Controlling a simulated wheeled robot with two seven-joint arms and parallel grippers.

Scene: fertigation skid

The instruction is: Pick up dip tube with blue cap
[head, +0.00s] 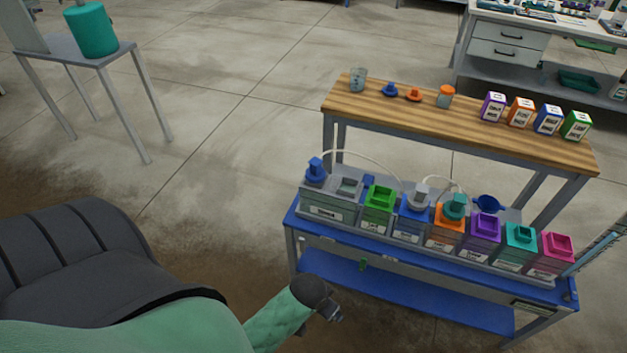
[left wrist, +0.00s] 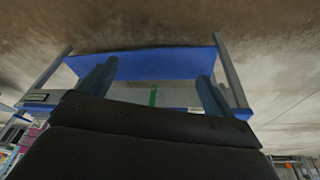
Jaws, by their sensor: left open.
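A blue cap with a thin white tube (head: 316,170) stands at the left end of the row of tanks on the blue bench, and the tube arcs right from it. Whether a dip tube hangs below the cap is hidden. My left gripper (head: 333,316) is in front of the bench, low and apart from the cap. In the left wrist view its two fingers (left wrist: 157,72) are spread and empty, facing the bench's blue lower shelf (left wrist: 150,64). My right gripper is in neither view.
Several tanks with coloured caps, including a green one (head: 379,197) and a pink one (head: 557,245), fill the bench top. A wooden table (head: 440,120) behind holds a loose blue cap (head: 389,90), an orange cap (head: 413,94), cups and several labelled boxes. Open floor lies left of the bench.

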